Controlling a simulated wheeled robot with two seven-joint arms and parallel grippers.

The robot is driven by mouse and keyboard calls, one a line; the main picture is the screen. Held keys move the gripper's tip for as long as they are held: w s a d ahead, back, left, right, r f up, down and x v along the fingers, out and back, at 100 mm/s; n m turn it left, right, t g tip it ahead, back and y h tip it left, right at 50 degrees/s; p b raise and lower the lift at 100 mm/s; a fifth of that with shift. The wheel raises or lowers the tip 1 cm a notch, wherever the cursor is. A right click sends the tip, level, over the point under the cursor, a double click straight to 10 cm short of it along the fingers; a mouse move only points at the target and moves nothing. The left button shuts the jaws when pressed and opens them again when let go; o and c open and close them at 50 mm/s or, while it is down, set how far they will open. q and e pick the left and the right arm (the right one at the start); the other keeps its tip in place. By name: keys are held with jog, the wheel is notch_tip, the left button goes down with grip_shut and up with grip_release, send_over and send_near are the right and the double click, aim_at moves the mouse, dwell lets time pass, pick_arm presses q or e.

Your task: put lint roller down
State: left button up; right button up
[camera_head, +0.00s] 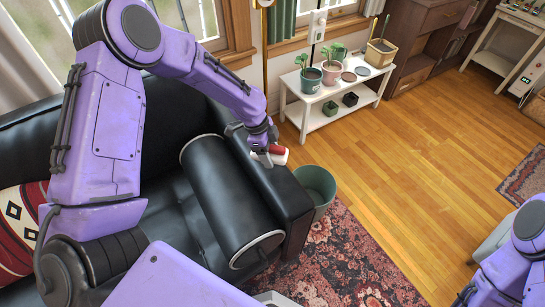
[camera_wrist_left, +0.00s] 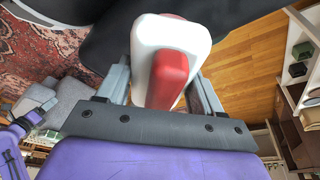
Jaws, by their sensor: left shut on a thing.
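The lint roller (camera_head: 274,153) is white and red. My left gripper (camera_head: 263,150) is shut on it, at the top of the black sofa's right armrest (camera_head: 285,190). In the left wrist view the lint roller (camera_wrist_left: 170,50) sits between the two fingers of the left gripper (camera_wrist_left: 168,90), its red part toward the camera. I cannot tell whether it touches the armrest. My right arm shows at the lower right of the head view, but its gripper is out of the picture.
A black bolster (camera_head: 230,200) lies on the sofa beside the armrest. A green bin (camera_head: 318,185) stands on the floor just right of the armrest. A white shelf (camera_head: 335,100) with several plant pots is behind it. A red patterned rug (camera_head: 345,260) and open wood floor lie to the right.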

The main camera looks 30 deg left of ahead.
aim_at(272, 156)
pick_arm(q)
jog(key=f, duration=0.1)
jog(key=w+f, duration=0.1)
jog(key=f, duration=0.1)
jog(key=w+f, duration=0.1)
jog(key=f, duration=0.1)
jog(key=shift+w+a, duration=0.1)
jog(key=shift+a, duration=0.1)
jog(key=shift+f, duration=0.35)
jog(key=shift+f, duration=0.2)
jog(key=o, duration=0.9)
jog(key=shift+o, duration=0.2)
jog(key=shift+r, duration=0.1)
jog(key=v, duration=1.2)
jog(key=shift+r, duration=0.15)
